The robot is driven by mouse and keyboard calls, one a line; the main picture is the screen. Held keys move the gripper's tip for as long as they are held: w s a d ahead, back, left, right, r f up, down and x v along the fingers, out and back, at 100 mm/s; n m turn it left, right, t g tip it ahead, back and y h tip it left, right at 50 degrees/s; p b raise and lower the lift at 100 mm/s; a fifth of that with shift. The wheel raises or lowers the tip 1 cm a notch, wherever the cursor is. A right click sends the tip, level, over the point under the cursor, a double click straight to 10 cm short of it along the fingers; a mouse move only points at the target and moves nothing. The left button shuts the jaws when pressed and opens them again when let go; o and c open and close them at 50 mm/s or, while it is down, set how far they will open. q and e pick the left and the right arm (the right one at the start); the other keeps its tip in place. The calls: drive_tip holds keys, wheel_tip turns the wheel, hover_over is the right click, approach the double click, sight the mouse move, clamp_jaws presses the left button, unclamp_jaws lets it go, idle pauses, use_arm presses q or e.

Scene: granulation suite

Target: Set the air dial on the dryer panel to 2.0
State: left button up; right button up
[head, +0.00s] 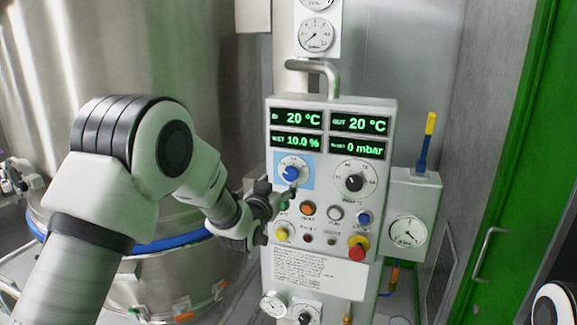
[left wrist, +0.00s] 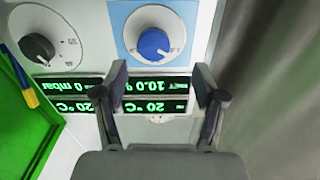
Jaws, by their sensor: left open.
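The dryer panel (head: 328,109) stands upright in the middle of the head view. Its blue knob (head: 291,173) on a light blue square is the likely air dial; its scale is too small to read. In the left wrist view the panel appears upside down, with the blue knob (left wrist: 153,43) beyond the fingertips. My left gripper (head: 287,194) is at the lower left of the blue knob in the head view. In the left wrist view my left gripper (left wrist: 160,80) is open, its fingers apart and nothing between them. My right gripper is out of view.
A black knob (head: 354,183) sits right of the blue one. Below are several buttons, including a red one (head: 357,253). Displays (head: 297,118) glow green above. A large steel vessel (head: 225,60) stands left, a green door (head: 520,150) right.

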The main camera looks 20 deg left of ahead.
sight(290, 176)
use_arm(q)
drive_tip(key=w+p, duration=0.1)
drive_tip(key=w, duration=0.1)
drive_tip(key=w+d+p, duration=0.1)
drive_tip(key=w, duration=0.1)
drive_tip(key=w+p, duration=0.1)
drive_tip(key=w, duration=0.2)
drive_tip(key=shift+d+f, duration=0.1)
drive_tip(key=shift+d, duration=0.2)
drive_tip(key=shift+a, duration=0.4)
drive_tip(key=shift+d+f, duration=0.1)
drive_tip(key=shift+d, duration=0.1)
drive_tip(key=c, duration=1.2)
drive_tip(key=shift+o, duration=0.3)
